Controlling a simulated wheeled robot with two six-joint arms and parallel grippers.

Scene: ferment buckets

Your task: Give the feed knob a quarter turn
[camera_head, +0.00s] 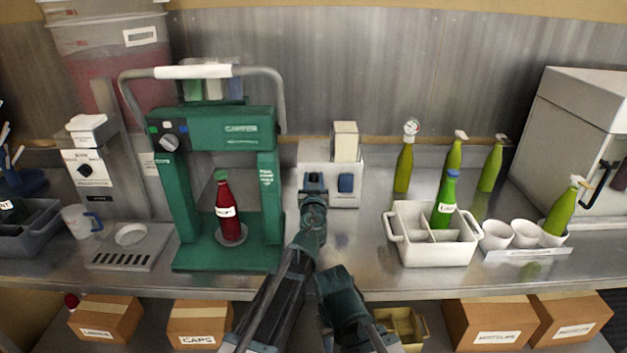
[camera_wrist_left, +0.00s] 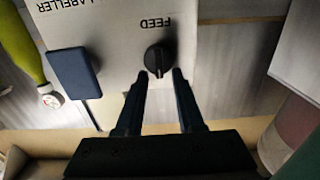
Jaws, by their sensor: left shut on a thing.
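The feed knob (camera_wrist_left: 158,58) is a round black knob on the white labeller (camera_wrist_left: 120,45), below the upside-down word FEED in the left wrist view. My left gripper (camera_wrist_left: 159,74) is shut on the knob, with a fingertip at each side of it. The knob's ridge runs roughly up and down in that view. In the head view my left gripper (camera_head: 313,182) is at the front of the labeller (camera_head: 331,202) and hides the knob. My right arm shows low in the middle of the head view; I cannot make out its jaws.
A blue block (camera_wrist_left: 74,73) sits beside the knob on the labeller. The green capper (camera_head: 222,140) with a red bottle (camera_head: 227,205) stands at left. A white crate (camera_head: 436,253) with a green bottle (camera_head: 445,200) stands at right.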

